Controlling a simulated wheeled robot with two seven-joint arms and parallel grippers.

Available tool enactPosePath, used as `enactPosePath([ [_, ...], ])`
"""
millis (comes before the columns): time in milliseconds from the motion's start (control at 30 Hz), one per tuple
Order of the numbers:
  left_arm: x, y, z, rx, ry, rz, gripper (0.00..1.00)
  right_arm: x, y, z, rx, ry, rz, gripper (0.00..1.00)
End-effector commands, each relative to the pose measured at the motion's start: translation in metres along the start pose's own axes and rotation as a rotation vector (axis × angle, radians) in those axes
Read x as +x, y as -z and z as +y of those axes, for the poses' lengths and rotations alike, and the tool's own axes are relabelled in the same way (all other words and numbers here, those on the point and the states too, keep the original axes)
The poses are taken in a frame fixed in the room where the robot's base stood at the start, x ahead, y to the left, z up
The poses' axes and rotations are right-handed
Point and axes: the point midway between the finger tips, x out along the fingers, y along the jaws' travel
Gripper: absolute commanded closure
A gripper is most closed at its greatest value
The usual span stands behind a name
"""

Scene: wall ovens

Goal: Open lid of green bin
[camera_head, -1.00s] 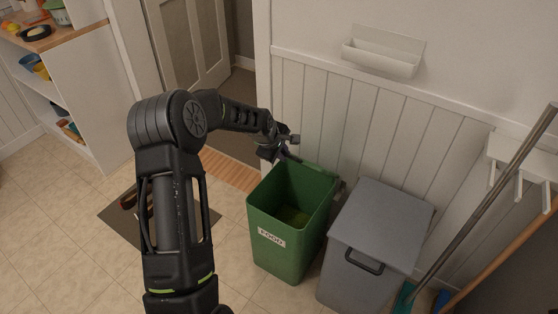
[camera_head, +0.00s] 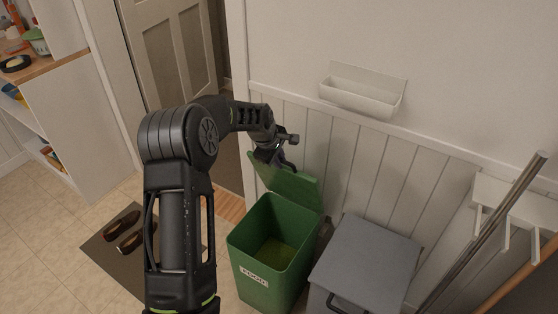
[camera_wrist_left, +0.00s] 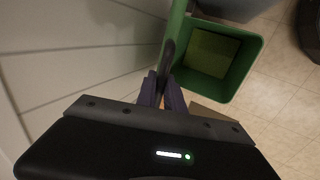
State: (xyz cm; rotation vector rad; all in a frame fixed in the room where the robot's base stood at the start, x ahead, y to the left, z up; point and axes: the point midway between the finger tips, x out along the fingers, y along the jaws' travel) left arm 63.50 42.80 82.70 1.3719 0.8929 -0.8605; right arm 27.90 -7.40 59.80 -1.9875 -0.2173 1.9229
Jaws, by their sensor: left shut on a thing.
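The green bin (camera_head: 262,270) stands on the floor with a white "FOOD" label on its front. Its interior is visible and looks yellow-green at the bottom. Its green lid (camera_head: 290,186) stands raised at the back, near the wall. My left gripper (camera_head: 278,160) is at the lid's upper edge. In the left wrist view, my left fingers (camera_wrist_left: 163,92) are shut on a dark part, apparently the handle, at the edge of the green lid (camera_wrist_left: 175,38). The open bin (camera_wrist_left: 215,60) shows beyond them. My right gripper is not in view.
A grey bin (camera_head: 370,262) with its lid down stands right of the green bin. The panelled wall (camera_head: 350,165) is close behind both. Broom handles (camera_head: 490,225) lean at the right. Shoes (camera_head: 128,228) rest on a mat at the left.

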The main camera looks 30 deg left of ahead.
Motion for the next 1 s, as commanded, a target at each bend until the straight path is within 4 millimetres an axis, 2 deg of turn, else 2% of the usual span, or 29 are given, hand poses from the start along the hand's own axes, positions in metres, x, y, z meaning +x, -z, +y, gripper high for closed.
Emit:
enactPosePath([
  [33, 0.001, 0.001, -0.001, -0.001, 0.001, 0.001, 1.0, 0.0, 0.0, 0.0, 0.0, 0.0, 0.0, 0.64],
  [67, 0.001, 0.001, -0.001, -0.001, 0.001, 0.002, 0.87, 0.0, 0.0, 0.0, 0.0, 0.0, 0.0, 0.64],
  [300, 0.0, 0.001, -0.001, 0.0, 0.001, 0.001, 0.67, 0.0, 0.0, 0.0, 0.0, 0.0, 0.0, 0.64],
  [667, -0.005, 0.001, 0.0, 0.0, -0.001, 0.001, 0.66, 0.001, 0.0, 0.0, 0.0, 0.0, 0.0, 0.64],
  [767, -0.015, 0.0, 0.001, 0.001, -0.002, 0.001, 0.66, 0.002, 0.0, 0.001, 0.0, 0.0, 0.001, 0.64],
  [1000, -0.054, 0.0, 0.0, 0.001, -0.003, 0.001, 0.66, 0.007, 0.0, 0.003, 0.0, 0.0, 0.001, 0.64],
])
